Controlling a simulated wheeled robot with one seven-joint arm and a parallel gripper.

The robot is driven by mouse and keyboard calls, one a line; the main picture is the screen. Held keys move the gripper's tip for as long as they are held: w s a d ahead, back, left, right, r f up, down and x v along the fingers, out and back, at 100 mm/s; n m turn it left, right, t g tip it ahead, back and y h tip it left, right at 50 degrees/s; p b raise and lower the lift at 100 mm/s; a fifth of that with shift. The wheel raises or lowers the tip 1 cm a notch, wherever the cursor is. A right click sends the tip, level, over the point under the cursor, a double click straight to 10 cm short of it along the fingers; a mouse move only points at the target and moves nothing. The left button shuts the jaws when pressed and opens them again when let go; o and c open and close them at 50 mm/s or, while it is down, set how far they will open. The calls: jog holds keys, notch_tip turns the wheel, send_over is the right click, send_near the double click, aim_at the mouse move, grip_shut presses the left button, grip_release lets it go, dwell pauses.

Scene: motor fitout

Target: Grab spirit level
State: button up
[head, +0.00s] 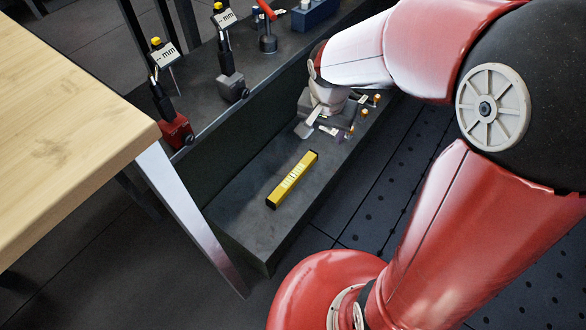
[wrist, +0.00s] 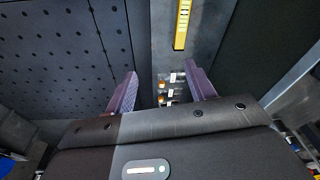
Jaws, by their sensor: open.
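The spirit level is a yellow bar with dark ends (head: 292,180). It lies flat on the dark lower shelf in the head view, slanting from lower left to upper right. It also shows at the top of the wrist view (wrist: 182,25), with its upper end cut off. My gripper (wrist: 160,72) is open, with two purple-grey fingers spread and nothing held between them. In the head view my gripper (head: 318,122) hangs over the shelf beyond the level's far end, apart from it. Its fingers are small there and partly hidden by my wrist.
The upper grey shelf (head: 200,92) carries gauges on stands (head: 230,84), a red-based one (head: 176,130) and a blue block (head: 314,14). A wooden table (head: 70,130) with a metal leg is at left.

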jog(key=w+a+f+m+g+b, duration=0.1)
jog(key=w+a+f, duration=0.1)
jog(key=f, duration=0.3)
jog(key=w+a+f+b, duration=0.1)
jog(key=w+a+f, duration=0.1)
jog(key=f, duration=0.3)
jog(key=m+g+b, duration=0.1)
jog(key=m+b, duration=0.1)
send_over(293, 175)
notch_tip(293, 175, down, 10)
jog(key=shift+d+f, duration=0.1)
jog(key=shift+d, duration=0.05)
notch_tip(293, 175, down, 5)
jog(key=shift+f+b, duration=0.2)
jog(key=shift+b, duration=0.3)
jog(key=c, duration=1.1)
grip_shut()
jog(key=shift+r, duration=0.15)
